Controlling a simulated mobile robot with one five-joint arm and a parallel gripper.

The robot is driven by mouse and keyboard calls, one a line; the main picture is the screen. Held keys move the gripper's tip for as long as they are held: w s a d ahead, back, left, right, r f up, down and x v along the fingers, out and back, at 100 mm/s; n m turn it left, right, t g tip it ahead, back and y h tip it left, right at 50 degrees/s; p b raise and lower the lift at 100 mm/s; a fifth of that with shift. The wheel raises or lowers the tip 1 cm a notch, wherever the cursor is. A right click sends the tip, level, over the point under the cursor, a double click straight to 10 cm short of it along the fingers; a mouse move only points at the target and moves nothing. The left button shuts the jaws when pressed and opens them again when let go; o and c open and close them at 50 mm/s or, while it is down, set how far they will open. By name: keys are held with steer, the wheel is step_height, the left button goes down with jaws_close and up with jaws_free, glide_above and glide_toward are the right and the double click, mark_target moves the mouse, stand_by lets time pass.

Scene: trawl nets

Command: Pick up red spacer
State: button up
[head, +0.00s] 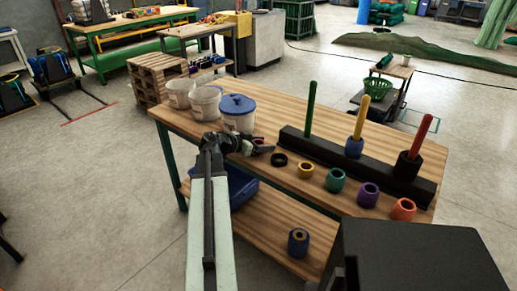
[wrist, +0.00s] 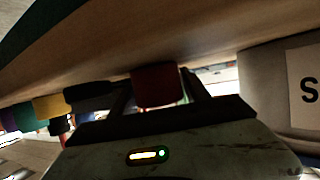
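The red spacer (wrist: 155,84) shows in the wrist view between the two fingers of my gripper (wrist: 158,88), with its end against the wooden table top. The fingers stand apart on either side of it. Small gaps show beside its lower part; contact at the fingertips cannot be made out. In the head view my gripper (head: 256,143) is low over the table, left of the black spacer (head: 279,160). The red spacer is mostly hidden there by my gripper.
The wooden table (head: 250,170) also bears yellow (head: 305,170), green (head: 335,180), purple (head: 368,194) and orange (head: 403,209) spacers. Behind them is a black base (head: 330,153) with green, yellow and red pegs. White buckets (head: 205,103) and a blue-lidded bucket (head: 237,113) stand close behind my gripper.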

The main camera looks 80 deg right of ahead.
steer(key=c, duration=0.8)
steer(key=shift+c, duration=0.2)
steer(key=shift+r, duration=0.1)
